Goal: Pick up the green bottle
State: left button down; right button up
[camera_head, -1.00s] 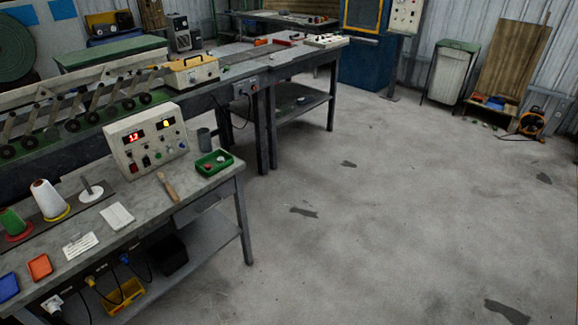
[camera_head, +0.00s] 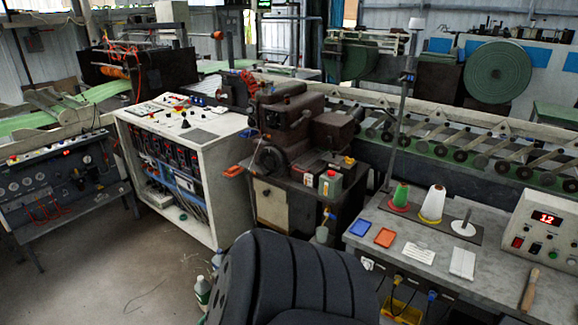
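A bottle (camera_head: 202,292) with a pale cap and greenish colouring stands on the floor at the bottom, just left of the black chair. Its lower part is cut off by the frame or hidden by the chair. Another pale bottle-like item (camera_head: 217,258) shows just behind it. A small green container with a red top (camera_head: 330,184) stands on the front ledge of the dark brown machine; I cannot tell whether it is a bottle. Neither of my grippers is in view.
A black chair (camera_head: 290,275) fills the bottom centre. A white control cabinet (camera_head: 205,150) stands behind the bottles. A workbench (camera_head: 475,225) with thread cones and a display box (camera_head: 545,225) is at right. Open concrete floor (camera_head: 120,275) lies at lower left.

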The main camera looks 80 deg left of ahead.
aim_at(204, 289)
jog(key=i+u, duration=0.1)
jog(key=u, duration=0.3)
jog(key=l+u, duration=0.15)
jog(key=u, duration=0.25)
jog(key=i+l+u, duration=0.1)
jog(key=u, duration=2.7)
jog(key=i+j+z, duration=0.2)
jog(key=i+j, duration=0.2)
jog(key=i, duration=0.2)
jog(key=i+j+z, duration=0.2)
jog(key=i+j, duration=0.3)
jog(key=i+l, duration=0.05)
jog(key=i, duration=0.05)
